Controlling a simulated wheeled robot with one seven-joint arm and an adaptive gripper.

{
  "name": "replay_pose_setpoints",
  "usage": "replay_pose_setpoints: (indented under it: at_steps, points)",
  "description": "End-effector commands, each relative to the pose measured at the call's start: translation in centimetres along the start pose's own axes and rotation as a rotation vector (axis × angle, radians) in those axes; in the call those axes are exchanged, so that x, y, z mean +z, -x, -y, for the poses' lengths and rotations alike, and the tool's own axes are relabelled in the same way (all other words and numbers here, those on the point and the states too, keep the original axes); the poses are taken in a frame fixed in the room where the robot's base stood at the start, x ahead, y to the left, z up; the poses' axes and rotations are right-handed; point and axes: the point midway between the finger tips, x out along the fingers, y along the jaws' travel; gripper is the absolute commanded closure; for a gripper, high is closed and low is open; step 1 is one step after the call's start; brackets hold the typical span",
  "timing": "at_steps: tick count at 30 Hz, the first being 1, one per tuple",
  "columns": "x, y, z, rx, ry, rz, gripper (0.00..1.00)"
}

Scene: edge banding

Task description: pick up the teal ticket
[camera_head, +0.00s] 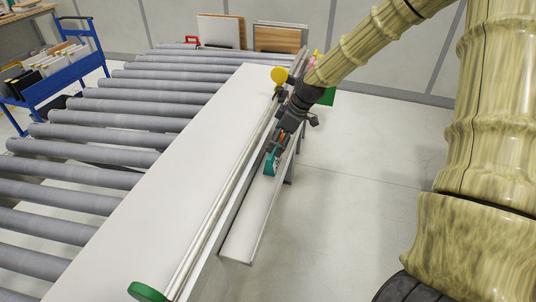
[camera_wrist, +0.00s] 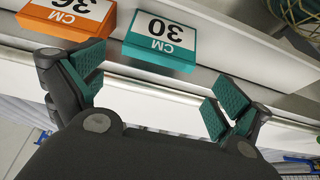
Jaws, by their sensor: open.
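The teal ticket (camera_wrist: 160,40) is a flat block with a white face marked "30 CM", lying on a pale ledge in the wrist view. It also shows in the head view (camera_head: 270,163), just below my gripper on the narrow shelf (camera_head: 254,218). My gripper (camera_wrist: 155,88) is open and empty, its two teal-padded fingers spread wide. The ticket lies beyond the fingertips, nearer the left finger, and appears apart from both. In the head view my gripper (camera_head: 279,142) partly covers the area around the tickets.
An orange ticket (camera_wrist: 68,15) marked "36 CM" lies left of the teal one with a small gap. A metal rail and white panel (camera_head: 165,165) run along the shelf. A yellow disc (camera_head: 279,74) stands near my wrist. Open floor (camera_head: 350,200) lies to the right.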

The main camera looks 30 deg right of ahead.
Motion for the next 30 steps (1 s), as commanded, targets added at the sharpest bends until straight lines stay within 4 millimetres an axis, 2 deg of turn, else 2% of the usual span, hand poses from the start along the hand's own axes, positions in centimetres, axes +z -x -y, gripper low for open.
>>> replay_pose_setpoints:
  at_steps: [6, 15, 30]
  points:
    - [1.1, -1.7, -0.6, 0.003, -0.018, 0.004, 0.0]
    - [1.1, -4.3, -0.8, 0.004, -0.021, 0.005, 0.0]
    - [0.7, -6.4, -0.9, 0.002, -0.019, 0.005, 0.0]
